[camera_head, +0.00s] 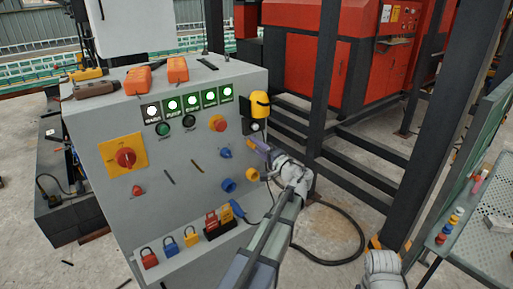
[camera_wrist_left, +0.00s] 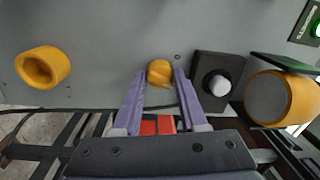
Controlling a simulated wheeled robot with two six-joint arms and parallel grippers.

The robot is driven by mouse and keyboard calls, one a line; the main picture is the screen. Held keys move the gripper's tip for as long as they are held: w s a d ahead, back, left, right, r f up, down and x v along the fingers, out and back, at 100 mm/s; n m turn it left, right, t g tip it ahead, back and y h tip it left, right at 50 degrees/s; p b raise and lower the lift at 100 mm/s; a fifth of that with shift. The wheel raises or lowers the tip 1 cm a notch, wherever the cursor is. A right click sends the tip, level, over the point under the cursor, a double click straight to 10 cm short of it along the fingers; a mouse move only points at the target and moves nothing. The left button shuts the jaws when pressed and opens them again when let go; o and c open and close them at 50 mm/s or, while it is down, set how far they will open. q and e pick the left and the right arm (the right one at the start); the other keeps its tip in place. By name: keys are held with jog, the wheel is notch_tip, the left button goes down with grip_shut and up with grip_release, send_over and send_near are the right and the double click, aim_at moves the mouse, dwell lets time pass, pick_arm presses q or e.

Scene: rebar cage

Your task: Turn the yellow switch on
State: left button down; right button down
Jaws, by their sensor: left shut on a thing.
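The yellow switch (camera_wrist_left: 160,73) is a small rounded knob on the grey cabinet face, seen in the left wrist view between my finger tips. My left gripper (camera_wrist_left: 158,82) has its two purple fingers closed on the knob, one on each side. In the head view, my left gripper (camera_head: 257,146) reaches the right part of the cabinet front (camera_head: 180,205), and its fingers largely hide the switch there. I cannot tell the knob's exact angle. My right gripper is not in view.
A yellow ring (camera_head: 253,174), a boxed white button (camera_wrist_left: 218,85) and a yellow lamp (camera_head: 259,104) are close around the switch. Blue knobs (camera_head: 227,185) and padlocks (camera_head: 191,237) are also on the cabinet. A dark steel post (camera_head: 325,80) stands right of it.

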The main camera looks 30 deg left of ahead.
pick_arm(q)
jog(key=shift+f+m+t, duration=0.1)
jog(key=shift+m+t, duration=0.2)
jog(key=shift+m, duration=2.1)
jog(key=shift+s, duration=0.1)
jog(key=shift+c, duration=2.4)
grip_release()
jog(key=v, duration=0.7)
jog(key=shift+d, duration=0.4)
jog(key=shift+s, duration=0.1)
